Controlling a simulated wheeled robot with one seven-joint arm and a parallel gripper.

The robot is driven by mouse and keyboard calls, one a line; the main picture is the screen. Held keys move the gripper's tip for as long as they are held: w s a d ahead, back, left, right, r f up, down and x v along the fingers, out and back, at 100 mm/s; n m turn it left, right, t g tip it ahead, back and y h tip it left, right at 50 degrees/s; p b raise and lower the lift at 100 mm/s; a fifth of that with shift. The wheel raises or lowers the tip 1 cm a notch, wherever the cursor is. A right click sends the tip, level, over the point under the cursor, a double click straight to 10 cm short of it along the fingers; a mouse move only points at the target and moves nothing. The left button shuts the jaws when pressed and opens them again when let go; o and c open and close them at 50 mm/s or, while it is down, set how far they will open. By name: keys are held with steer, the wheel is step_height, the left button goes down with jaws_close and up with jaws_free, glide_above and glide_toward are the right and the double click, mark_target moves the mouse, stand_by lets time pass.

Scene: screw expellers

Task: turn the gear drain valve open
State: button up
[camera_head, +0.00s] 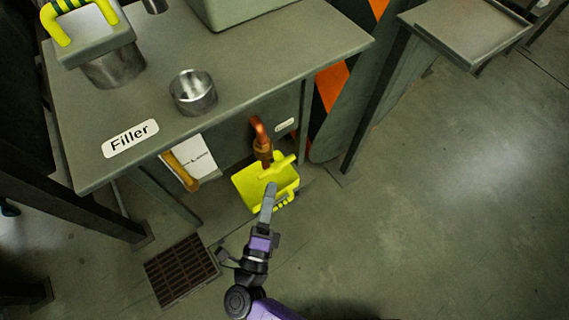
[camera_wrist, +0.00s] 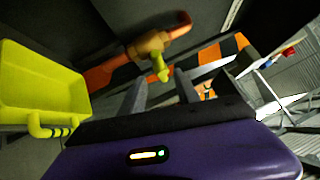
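The drain valve is a copper pipe (camera_head: 261,138) with a yellow handle (camera_head: 277,167), below the Filler table's front. In the wrist view its brass body (camera_wrist: 148,46) and small yellow-green handle (camera_wrist: 161,70) show ahead of my gripper. My gripper (camera_head: 271,187) is close to the valve, over a yellow bin in the head view. In the wrist view my gripper (camera_wrist: 160,84) has its two fingers apart. The handle appears between and just beyond the fingertips; I cannot tell whether they touch it.
The yellow bin (camera_head: 248,188) is below the valve and shows at left in the wrist view (camera_wrist: 40,88). The Filler table (camera_head: 240,70) overhangs the valve, carrying a metal cup (camera_head: 193,92). A floor grate (camera_head: 181,269) lies lower left. The floor at right is clear.

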mark_target(276, 165)
steer(key=x, duration=0.7)
steer(key=shift+w+d, duration=0.1)
steer(key=shift+w, duration=0.2)
jaws_close()
